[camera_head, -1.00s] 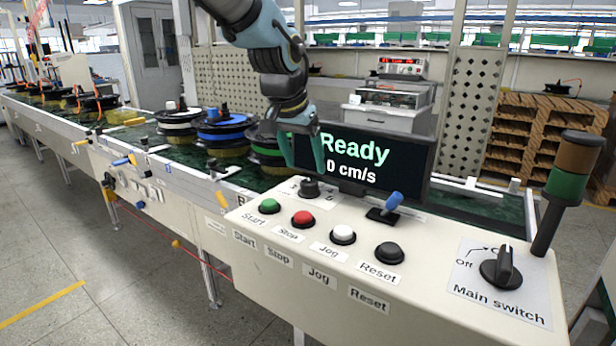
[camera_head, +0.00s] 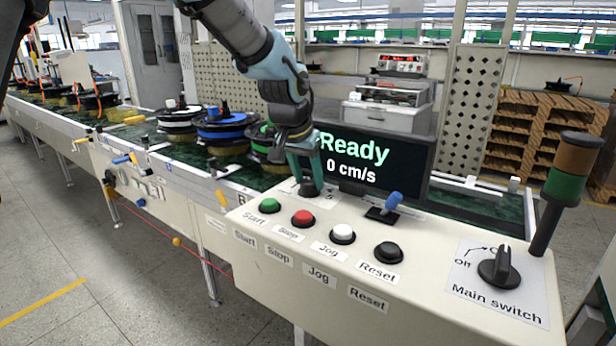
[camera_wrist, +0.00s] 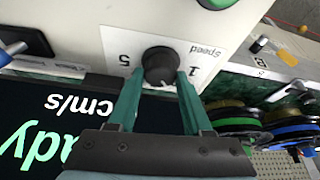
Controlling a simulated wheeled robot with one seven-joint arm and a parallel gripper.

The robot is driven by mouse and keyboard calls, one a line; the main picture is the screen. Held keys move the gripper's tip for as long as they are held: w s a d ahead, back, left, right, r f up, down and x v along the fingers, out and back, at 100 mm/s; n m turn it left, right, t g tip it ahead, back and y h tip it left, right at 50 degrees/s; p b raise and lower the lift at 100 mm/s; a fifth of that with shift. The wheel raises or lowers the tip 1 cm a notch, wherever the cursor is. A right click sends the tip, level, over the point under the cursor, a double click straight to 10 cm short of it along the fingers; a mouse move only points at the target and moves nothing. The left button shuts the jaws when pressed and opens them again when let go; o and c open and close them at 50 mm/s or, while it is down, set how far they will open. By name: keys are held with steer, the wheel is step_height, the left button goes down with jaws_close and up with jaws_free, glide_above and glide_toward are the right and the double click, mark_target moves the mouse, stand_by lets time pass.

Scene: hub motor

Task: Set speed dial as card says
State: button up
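The speed dial is a round black knob (camera_wrist: 159,67) on a white plate marked Speed, with 1 and 5 printed on either side in the wrist view. In the head view the knob (camera_head: 310,189) sits at the panel's back left. My gripper (camera_wrist: 161,74) points down at it, open, with one teal finger on each side of the knob. The fingertips are very close to the knob's sides; I cannot tell whether they touch. The dial's pointer setting is unclear. The screen (camera_head: 362,160) reads Ready, 0 cm/s. No readable card with a speed shows.
Green Start (camera_head: 269,205), red Stop (camera_head: 303,218), white Jog (camera_head: 343,234) and black Reset (camera_head: 389,252) buttons line the panel. A blue-handled lever (camera_head: 393,201) stands right of the dial. The main switch (camera_head: 501,266) is far right. Motors on the conveyor (camera_head: 222,128) stand behind left.

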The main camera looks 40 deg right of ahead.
jaws_close()
steer(key=shift+r+m+p, duration=0.1)
steer(key=shift+m+p, duration=0.2)
steer(key=shift+p, duration=0.1)
steer(key=m+p, duration=0.1)
steer(key=m+g+p, duration=0.1)
steer(key=shift+w+r+m, duration=0.1)
steer(key=shift+w+m, duration=0.1)
steer(key=shift+m, duration=0.2)
steer(key=m+g+p, duration=0.2)
steer(key=m+p, duration=0.2)
steer(key=shift+m, duration=0.3)
steer(key=m+p, duration=0.1)
steer(key=m, duration=0.1)
steer(key=m+g+p, duration=0.1)
steer(key=m, duration=0.1)
steer(key=shift+w+d+g+y+p, duration=0.1)
steer(key=shift+w+g+y+p, duration=0.05)
steer(key=shift+g+y+p, duration=0.2)
steer(key=shift+m+g+y+p, duration=0.25)
steer(key=shift+m+y+p, duration=0.35)
steer(key=shift+m, duration=1.2)
steer(key=shift+f, duration=0.2)
